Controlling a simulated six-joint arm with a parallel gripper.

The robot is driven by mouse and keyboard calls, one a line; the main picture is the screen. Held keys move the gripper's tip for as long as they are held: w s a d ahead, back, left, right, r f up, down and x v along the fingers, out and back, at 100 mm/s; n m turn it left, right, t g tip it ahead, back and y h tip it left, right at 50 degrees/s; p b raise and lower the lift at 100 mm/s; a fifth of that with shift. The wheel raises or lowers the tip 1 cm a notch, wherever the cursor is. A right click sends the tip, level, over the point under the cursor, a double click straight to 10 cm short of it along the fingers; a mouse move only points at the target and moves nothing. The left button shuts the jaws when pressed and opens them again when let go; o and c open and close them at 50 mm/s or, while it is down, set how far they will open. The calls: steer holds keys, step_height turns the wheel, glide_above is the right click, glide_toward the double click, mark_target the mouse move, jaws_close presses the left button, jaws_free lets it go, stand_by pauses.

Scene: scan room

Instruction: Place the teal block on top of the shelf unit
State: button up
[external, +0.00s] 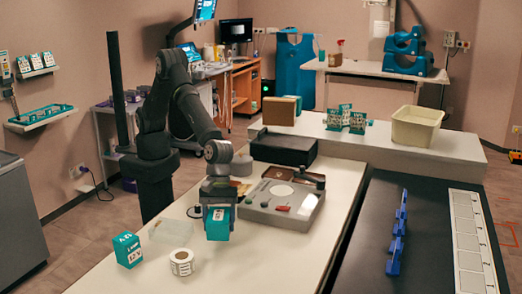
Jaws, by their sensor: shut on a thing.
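My gripper (218,207) points down over the white table and is shut on a teal block (219,226). The block hangs below the gripper's jaws at the table's near part. I cannot tell from this view whether its underside touches the table. No piece is clearly marked as the shelf unit. A long raised white unit (400,143) stands behind the table, and an orange-brown wooden unit with shelves (243,84) stands farther back. The gripper is well in front of both.
A teal-and-white box (128,250), a label roll (181,262) and a clear tray (170,232) lie left of the block. A grey panel device (262,217) and a black box (284,150) stand right and behind. The raised white unit holds a cream bin (416,128) and small boxes (357,123).

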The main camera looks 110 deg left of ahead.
mark_target(219, 210)
steer(key=shift+f, duration=1.75)
steer(key=shift+f, duration=0.15)
steer(key=o, duration=1.2)
steer(key=shift+o, duration=0.2)
steer(key=shift+o, duration=0.4)
steer(key=v, duration=1.2)
